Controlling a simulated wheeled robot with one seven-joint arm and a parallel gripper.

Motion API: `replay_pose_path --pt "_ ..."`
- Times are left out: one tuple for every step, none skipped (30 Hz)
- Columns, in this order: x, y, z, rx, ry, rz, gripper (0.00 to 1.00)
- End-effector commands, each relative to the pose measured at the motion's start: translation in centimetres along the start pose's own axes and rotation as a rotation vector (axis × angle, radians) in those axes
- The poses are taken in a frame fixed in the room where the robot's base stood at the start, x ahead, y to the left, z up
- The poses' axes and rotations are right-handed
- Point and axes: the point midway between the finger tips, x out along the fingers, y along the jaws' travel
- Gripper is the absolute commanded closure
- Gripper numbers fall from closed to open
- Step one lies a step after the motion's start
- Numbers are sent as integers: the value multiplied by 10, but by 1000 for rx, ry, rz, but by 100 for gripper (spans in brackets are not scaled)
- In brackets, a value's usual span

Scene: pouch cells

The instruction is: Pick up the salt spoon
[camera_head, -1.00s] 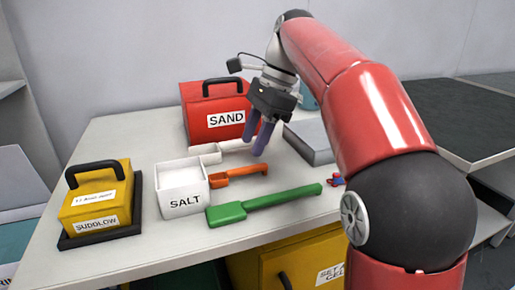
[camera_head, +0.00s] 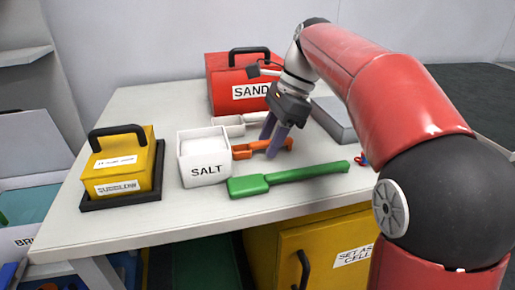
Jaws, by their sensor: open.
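Three spoons lie on the table beside the white SALT box (camera_head: 205,171); no label on them shows which is the salt spoon. A green spoon (camera_head: 290,178) lies nearest, in front of the box. An orange spoon (camera_head: 245,151) lies behind it, its scoop just right of the box. A white spoon (camera_head: 231,125) lies farther back. My gripper (camera_head: 270,144) is open and points down at the orange spoon's handle. Its fingers appear to be on or around that handle and hide part of it; contact cannot be told.
A red SAND box (camera_head: 226,88) with a black handle stands behind the spoons. A grey block (camera_head: 338,118) lies right of my gripper. A yellow box (camera_head: 122,170) sits on a black base at left. A small red and blue item (camera_head: 361,160) lies near the green spoon's end.

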Motion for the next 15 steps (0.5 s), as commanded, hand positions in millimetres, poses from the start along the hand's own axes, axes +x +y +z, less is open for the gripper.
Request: replay_pose_path --pt "0 0 0 0 0 0 58" --pt "0 0 0 0 0 0 58" --pt "0 0 0 0 0 0 58" --pt "0 0 0 0 0 0 58" --pt "0 0 0 0 0 0 58" --pt "0 0 0 0 0 0 58" --pt "0 0 0 0 0 1 58" --pt "1 0 0 0 0 1 58" --pt "1 0 -1 0 0 1 58" --pt "2 0 -1 0 0 1 58" --pt "2 0 -1 0 0 1 58" --pt "2 0 -1 0 0 1 58" --pt "3 0 -1 0 0 1 58" --pt "3 0 -2 0 0 1 58" --pt "4 0 -2 0 0 1 58"
